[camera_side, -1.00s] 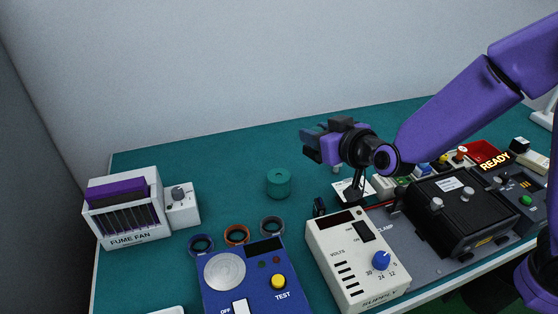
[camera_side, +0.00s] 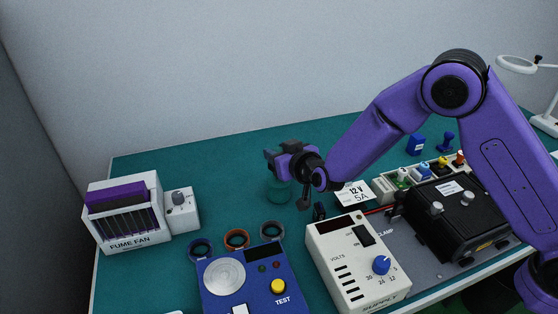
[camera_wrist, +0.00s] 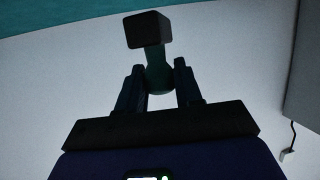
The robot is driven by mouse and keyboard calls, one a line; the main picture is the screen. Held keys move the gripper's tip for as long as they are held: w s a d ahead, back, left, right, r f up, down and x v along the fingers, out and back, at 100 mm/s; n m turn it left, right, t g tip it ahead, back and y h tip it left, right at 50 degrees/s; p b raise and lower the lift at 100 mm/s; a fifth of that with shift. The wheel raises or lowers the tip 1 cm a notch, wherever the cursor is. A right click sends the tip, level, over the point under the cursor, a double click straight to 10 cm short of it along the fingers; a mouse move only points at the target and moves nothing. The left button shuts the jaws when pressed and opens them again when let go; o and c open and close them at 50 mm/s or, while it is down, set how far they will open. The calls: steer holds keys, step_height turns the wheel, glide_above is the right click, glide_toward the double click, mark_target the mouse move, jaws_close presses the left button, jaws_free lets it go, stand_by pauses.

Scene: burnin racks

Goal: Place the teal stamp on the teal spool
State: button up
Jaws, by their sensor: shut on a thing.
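In the wrist view my gripper (camera_wrist: 160,88) is shut on the teal stamp (camera_wrist: 157,71). The stamp's teal handle is between the fingers, and its dark square block sticks out past the fingertips.
A white supply box (camera_side: 350,262), a blue tester (camera_side: 240,282) and several rings (camera_side: 236,239) are in front of the spool. The fume fan (camera_side: 127,212) stands left. A black clamp unit (camera_side: 465,215) and a blue stamp (camera_side: 447,141) are right. The bench behind the spool is clear.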

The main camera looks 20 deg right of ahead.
steer(key=shift+f, duration=1.15)
steer(key=shift+f, duration=0.15)
steer(key=o, duration=1)
steer(key=shift+o, duration=0.2)
steer(key=shift+r, duration=0.2)
steer(key=v, duration=1.2)
steer(key=shift+f, duration=0.1)
